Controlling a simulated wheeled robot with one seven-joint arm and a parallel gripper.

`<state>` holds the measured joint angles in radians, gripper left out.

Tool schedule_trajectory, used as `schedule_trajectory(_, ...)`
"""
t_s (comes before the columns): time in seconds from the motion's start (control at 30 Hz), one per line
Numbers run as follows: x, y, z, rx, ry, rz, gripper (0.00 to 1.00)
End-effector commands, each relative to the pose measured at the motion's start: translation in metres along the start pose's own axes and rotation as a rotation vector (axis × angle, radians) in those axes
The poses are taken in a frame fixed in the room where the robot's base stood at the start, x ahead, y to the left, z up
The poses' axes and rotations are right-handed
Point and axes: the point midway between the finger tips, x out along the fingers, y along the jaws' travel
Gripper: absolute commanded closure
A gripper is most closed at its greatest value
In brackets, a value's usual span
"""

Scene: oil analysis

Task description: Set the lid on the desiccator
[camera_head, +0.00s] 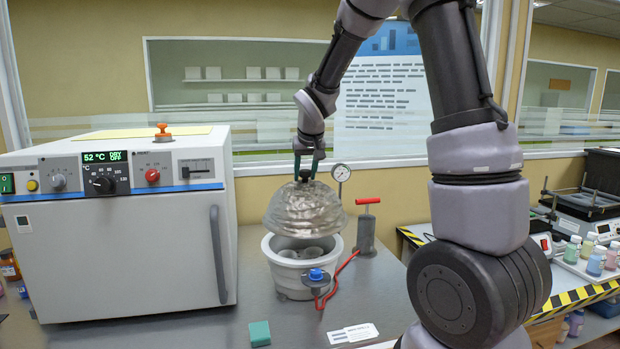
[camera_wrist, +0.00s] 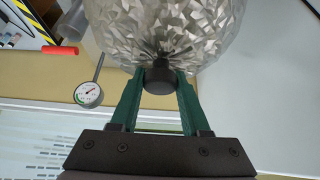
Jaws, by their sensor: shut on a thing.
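The desiccator lid (camera_head: 305,211) is a faceted, translucent dome with a dark knob on top. My gripper (camera_head: 306,178) is shut on that knob and holds the lid above the desiccator base. In the wrist view my green gripper fingers (camera_wrist: 158,85) close on the black knob (camera_wrist: 160,77), with the lid (camera_wrist: 165,25) beyond. The desiccator base (camera_head: 284,270) is a white, ribbed bowl on the bench, with pale round things visible inside. The lid hangs over its rim, slightly tilted, with a gap at the front. Whether its far edge touches the rim is hidden.
A drying oven (camera_head: 120,235) stands close on the left. A blue-capped valve (camera_head: 317,277) with a red hose (camera_head: 341,276) is at the base's front right. A hand pump (camera_head: 367,230) and gauge (camera_head: 341,173) stand behind right. A green block (camera_head: 259,333) lies in front.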

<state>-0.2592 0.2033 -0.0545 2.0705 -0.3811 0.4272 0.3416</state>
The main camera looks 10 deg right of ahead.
Motion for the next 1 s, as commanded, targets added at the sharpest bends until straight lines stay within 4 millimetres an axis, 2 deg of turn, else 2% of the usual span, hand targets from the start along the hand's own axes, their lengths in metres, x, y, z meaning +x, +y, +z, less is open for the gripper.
schedule_trajectory(0.23,0.003,-0.003,0.002,-0.006,0.001,-0.003,1.00)
schedule_trajectory(0.7,0.044,-0.003,0.026,-0.008,0.000,-0.003,1.00)
schedule_trajectory(1.0,0.056,-0.003,0.032,-0.007,0.002,-0.004,1.00)
